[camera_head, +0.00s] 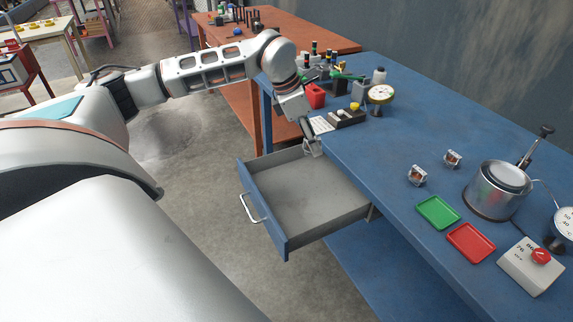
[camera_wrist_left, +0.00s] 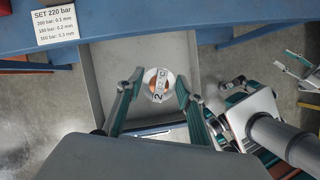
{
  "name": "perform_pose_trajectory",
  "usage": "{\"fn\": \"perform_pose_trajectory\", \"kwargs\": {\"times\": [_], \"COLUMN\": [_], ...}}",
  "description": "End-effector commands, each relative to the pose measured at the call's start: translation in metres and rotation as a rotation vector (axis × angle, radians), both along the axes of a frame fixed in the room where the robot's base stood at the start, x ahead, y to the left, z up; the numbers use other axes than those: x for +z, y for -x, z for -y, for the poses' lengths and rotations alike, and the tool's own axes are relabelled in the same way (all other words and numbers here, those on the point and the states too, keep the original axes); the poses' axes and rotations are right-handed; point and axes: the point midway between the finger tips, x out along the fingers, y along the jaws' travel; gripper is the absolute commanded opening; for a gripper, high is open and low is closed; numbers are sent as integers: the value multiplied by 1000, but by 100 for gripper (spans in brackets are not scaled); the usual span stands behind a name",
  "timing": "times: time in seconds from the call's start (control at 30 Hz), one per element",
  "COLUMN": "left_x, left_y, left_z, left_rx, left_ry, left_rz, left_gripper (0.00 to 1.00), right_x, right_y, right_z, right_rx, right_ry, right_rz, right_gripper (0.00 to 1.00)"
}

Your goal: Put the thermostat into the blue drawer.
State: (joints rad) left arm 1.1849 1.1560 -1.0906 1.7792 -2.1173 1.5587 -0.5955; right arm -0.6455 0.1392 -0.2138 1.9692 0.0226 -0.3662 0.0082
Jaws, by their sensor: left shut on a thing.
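A round, metallic thermostat (camera_wrist_left: 158,85) with "°C" lettering sits between the fingers of my left gripper (camera_wrist_left: 156,82) in the left wrist view. My left gripper (camera_head: 312,148) is shut on it, above the rear part of the open drawer near the bench edge. In the head view the gripper mostly hides the thermostat. The blue drawer (camera_head: 263,213) is pulled out, with a grey, empty-looking interior; its wall also shows in the left wrist view (camera_wrist_left: 93,90). What may be my right gripper shows unclearly at the right of the left wrist view.
Two small metal-and-copper parts (camera_head: 417,175) stand on the blue bench (camera_head: 440,118). A green tray (camera_head: 437,212), a red tray (camera_head: 470,243), a metal pot (camera_head: 495,192) and a switch box (camera_head: 532,267) are nearby. A "SET 220 bar" card (camera_wrist_left: 54,24) lies by the bench edge.

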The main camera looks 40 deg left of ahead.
Motion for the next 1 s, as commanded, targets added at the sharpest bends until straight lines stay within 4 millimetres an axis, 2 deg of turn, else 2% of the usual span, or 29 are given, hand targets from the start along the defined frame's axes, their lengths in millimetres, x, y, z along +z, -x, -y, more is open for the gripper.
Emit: {"fn": "perform_pose_trajectory", "kwargs": {"times": [0.1,0.27,0.8,1.0], "left_x": [2,-8,-132,-155], "left_y": [-6,-7,-6,-7], "left_z": [17,24,24,24], "left_rx": [-53,-80,-79,-78], "left_ry": [1,0,1,1], "left_rz": [2,-2,-5,-2], "left_gripper": [14,14,14,14], "right_x": [1,-3,-13,-11], "right_y": [1,3,6,4], "right_z": [0,0,2,1], "right_rx": [-1,-1,-2,-1], "right_ry": [-1,0,2,2], "right_rz": [-2,-11,-18,-12], "right_gripper": [40,40,40,40]}}
